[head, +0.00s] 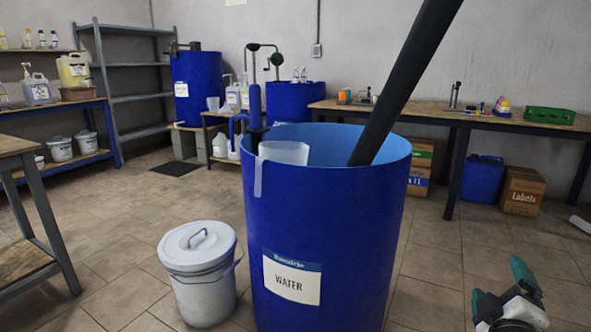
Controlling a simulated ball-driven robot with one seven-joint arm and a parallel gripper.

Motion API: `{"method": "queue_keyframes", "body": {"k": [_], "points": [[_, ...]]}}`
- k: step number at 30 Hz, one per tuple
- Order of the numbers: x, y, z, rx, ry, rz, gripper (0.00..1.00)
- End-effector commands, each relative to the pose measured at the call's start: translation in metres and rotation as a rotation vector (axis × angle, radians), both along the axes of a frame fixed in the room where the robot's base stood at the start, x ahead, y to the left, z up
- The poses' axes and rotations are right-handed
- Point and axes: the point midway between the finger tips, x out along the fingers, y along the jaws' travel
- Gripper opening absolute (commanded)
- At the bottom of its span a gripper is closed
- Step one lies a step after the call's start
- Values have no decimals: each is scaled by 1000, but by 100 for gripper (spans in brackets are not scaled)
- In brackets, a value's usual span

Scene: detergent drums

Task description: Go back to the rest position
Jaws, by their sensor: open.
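My gripper (506,291) is low at the bottom right, its two green-tipped fingers apart and nothing between them. It is to the right of the large blue drum (335,225) labelled WATER and clear of it. A translucent jug (284,152) sits at the drum's near left rim, with its handle hanging outside. A thick dark pole (405,80) slants down into the open drum from the top right. The drum's inside bottom and the pole's lower end are hidden.
A lidded white bucket (200,270) stands on the floor left of the drum. A bench (450,112) runs along the right wall, with boxes (522,190) beneath. A table (25,200) edges in at left. The tiled floor right of the drum is mostly clear.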

Motion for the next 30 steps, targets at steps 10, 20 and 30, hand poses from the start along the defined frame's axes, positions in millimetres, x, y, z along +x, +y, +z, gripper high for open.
{"method": "queue_keyframes", "body": {"k": [10, 20, 30], "points": [[-135, 31, -200, 721, 442, -185, 94], [-284, 76, -285, 1086, 841, -416, 94], [-349, 91, -265, 1180, 1014, -532, 94]]}}
